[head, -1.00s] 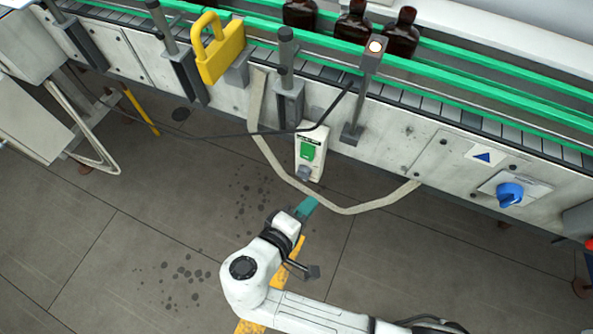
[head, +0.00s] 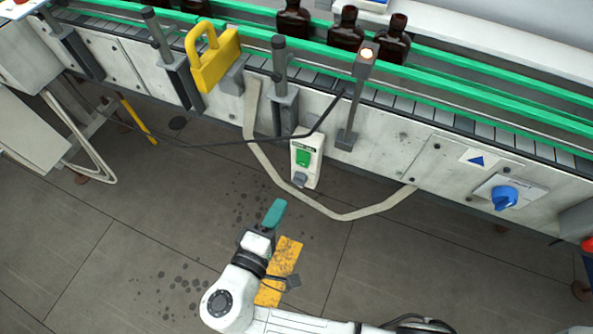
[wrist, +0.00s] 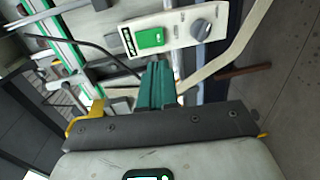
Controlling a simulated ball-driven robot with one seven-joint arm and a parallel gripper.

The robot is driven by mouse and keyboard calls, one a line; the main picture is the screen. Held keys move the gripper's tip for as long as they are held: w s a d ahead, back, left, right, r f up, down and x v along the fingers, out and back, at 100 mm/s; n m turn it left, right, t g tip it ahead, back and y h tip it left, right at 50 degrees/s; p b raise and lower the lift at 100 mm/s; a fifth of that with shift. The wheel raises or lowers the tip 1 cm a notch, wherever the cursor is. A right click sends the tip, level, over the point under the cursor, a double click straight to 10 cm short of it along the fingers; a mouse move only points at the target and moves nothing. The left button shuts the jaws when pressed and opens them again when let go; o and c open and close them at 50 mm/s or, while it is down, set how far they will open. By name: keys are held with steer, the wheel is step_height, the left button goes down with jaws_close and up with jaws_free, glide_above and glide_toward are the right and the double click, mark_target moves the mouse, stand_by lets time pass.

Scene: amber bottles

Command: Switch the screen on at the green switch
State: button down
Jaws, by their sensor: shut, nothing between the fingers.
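The green switch (head: 302,158) sits on a white upright box (head: 313,172) at the conveyor's front side, above a grey knob (head: 299,180). In the wrist view the green switch (wrist: 151,38) lies just beyond the fingertips, with the grey knob (wrist: 201,29) to its right. My gripper (head: 275,213) has teal fingers, shut and empty. It is below and left of the box in the head view, apart from it. The fingers also show in the wrist view (wrist: 157,84), pointing towards the switch. I cannot make out a screen in either view.
A pale hose (head: 340,213) loops beneath the box, and a black cable (head: 230,141) passes near its top. A yellow padlock shape (head: 215,62), a lamp post (head: 350,110) and a blue knob (head: 504,197) are on the conveyor. Amber bottles (head: 345,30) stand behind green rails.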

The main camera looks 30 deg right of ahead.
steer(key=p, duration=0.2)
glide_toward(302, 165)
steer(key=x, duration=0.5)
steer(key=shift+w+d+r, duration=0.1)
steer(key=shift+w+r, duration=0.05)
steer(key=shift+r, duration=0.05)
steer(key=shift+x, duration=0.8)
steer(key=shift+f, duration=0.1)
steer(key=shift+w+d+f+b, duration=0.1)
steer(key=shift+f+b, duration=0.05)
steer(key=shift+b, duration=0.25)
